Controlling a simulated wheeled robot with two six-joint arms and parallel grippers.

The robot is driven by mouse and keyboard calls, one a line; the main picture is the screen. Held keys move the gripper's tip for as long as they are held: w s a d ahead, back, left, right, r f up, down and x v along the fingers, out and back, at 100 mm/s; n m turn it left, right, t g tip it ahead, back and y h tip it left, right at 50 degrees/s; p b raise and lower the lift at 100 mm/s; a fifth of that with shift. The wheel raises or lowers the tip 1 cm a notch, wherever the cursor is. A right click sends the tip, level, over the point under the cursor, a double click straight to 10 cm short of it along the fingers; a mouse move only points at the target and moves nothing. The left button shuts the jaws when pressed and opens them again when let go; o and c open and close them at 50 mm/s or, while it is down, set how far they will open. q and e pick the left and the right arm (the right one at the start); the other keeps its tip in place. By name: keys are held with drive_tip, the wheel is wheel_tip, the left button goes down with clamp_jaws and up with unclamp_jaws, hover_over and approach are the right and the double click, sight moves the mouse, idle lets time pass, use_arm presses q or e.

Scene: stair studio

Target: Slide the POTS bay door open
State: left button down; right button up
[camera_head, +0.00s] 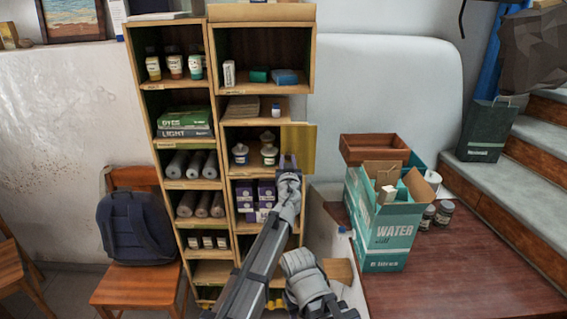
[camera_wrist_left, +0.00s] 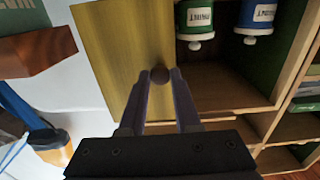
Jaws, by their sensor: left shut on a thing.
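The yellow sliding door (camera_head: 300,148) stands at the right of a shelf bay in the head view and sticks out past the shelf's right side. In the left wrist view the door (camera_wrist_left: 112,55) fills the upper middle, with a round dark knob (camera_wrist_left: 160,75) near its edge. My left gripper (camera_head: 289,163) is shut on the knob; its two fingers (camera_wrist_left: 161,82) flank it in the wrist view. The bay beside the door shows lidded jars (camera_head: 268,154), and the wrist view shows one green-bodied (camera_wrist_left: 195,18) and one blue-bodied.
The tall wooden shelf (camera_head: 216,125) holds bottles, rolls and boxes. A chair with a backpack (camera_head: 137,228) is at the left.

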use_arm(q)
drive_tip(key=shift+d, duration=0.3)
drive_tip(key=c, duration=0.6)
unclamp_jaws()
drive_tip(key=shift+a, duration=0.1)
drive_tip(key=shift+s, duration=0.15)
drive_tip(key=s, duration=0.7)
drive_tip(key=shift+s, duration=0.3)
